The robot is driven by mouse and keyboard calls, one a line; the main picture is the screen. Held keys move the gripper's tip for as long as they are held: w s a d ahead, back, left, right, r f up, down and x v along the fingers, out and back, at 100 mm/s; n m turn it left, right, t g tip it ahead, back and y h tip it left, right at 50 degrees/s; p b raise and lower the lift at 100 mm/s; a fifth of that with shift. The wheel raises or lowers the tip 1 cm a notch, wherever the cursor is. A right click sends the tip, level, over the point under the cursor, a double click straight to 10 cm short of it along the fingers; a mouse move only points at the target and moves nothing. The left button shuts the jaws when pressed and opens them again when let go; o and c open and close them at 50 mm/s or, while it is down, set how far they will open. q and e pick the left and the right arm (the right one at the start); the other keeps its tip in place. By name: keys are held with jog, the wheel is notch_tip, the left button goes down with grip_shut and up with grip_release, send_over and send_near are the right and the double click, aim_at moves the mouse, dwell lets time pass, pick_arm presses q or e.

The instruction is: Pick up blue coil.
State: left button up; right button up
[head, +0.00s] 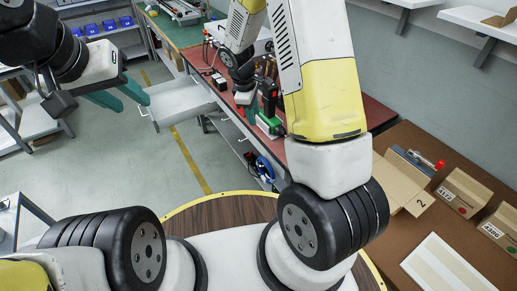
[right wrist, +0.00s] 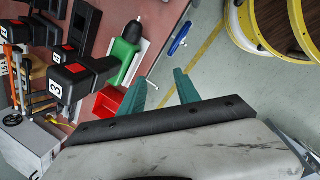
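A blue coil (head: 265,169) hangs at the side of the red-topped workbench, below its top, in the head view. In the right wrist view, a blue piece (right wrist: 179,40) beyond the fingertips appears to be the same coil, seen nearly edge-on. My right gripper (right wrist: 161,84) is open, with nothing between its teal fingers and a gap between them and the blue piece. In the head view the right gripper (head: 254,112) is over the bench edge, partly hidden by the arm. My left gripper (head: 134,102) is open and empty over the floor at the left.
The red bench top (head: 370,112) carries a green-bodied tool (right wrist: 124,52), black numbered tools (right wrist: 73,82) and a red bin (right wrist: 109,102). An open drawer (head: 185,103) juts out from the bench. A brown table (head: 470,225) with boxes stands at the right.

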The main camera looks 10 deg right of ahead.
aim_at(259, 167)
jog(key=f+n, duration=0.2)
jog(key=f, duration=0.7)
jog(key=d+f+n+h, duration=0.1)
jog(key=f+n, duration=0.1)
jog(key=f, duration=0.8)
jog(key=w+d+f+n+g+h, duration=0.1)
jog(key=f+n, duration=0.2)
jog(key=f, duration=0.6)
jog(key=shift+f, duration=0.35)
grip_shut()
